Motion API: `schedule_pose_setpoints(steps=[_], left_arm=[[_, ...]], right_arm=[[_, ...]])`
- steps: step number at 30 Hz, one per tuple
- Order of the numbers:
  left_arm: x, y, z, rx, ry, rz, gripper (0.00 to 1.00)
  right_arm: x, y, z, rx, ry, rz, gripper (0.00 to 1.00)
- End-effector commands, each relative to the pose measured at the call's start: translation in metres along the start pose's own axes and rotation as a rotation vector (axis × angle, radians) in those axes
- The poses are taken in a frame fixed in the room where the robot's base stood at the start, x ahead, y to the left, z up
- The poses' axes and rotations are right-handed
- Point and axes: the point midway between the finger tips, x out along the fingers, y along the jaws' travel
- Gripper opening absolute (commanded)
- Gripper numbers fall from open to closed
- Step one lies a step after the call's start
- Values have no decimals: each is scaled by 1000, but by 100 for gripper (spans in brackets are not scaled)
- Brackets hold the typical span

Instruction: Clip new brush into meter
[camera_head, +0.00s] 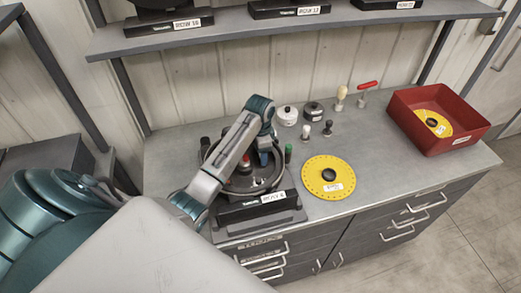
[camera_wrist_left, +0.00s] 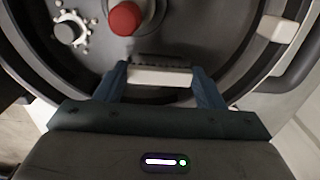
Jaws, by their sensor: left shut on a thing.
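The dark round seed meter (camera_head: 257,212) stands on the bench with its open face up and a row label on its base. In the left wrist view its bowl (camera_wrist_left: 225,55) fills the top, with a red knob (camera_wrist_left: 125,18) and a small grey toothed wheel (camera_wrist_left: 68,32). My left gripper (camera_wrist_left: 160,78) is shut on the brush (camera_wrist_left: 160,76), a pale bar with a dark bristle edge facing into the bowl. The brush lies over the near part of the bowl; I cannot tell whether it is clipped in. My right gripper is not visible.
A yellow seed disc (camera_head: 318,186) lies right of the meter. A red bin (camera_head: 462,136) holding another yellow disc is at the far right. A shelf (camera_head: 230,32) runs above.

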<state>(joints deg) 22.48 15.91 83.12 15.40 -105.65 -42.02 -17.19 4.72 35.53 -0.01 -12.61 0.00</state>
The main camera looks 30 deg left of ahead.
Motion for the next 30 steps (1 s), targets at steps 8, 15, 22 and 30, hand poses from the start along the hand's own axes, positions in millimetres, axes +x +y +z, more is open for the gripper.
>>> schedule_pose_setpoints(steps=[8, 15, 22, 30], left_arm=[[0, 0, 0, 0, 0, 0, 41], [3, 0, 0, 0, 0, 0, 41], [6, 0, 0, 0, 0, 0, 41], [6, 0, 0, 0, 0, 0, 41]], right_arm=[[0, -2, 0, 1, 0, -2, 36], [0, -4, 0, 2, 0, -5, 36], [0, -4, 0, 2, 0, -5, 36], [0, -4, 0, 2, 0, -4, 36]])
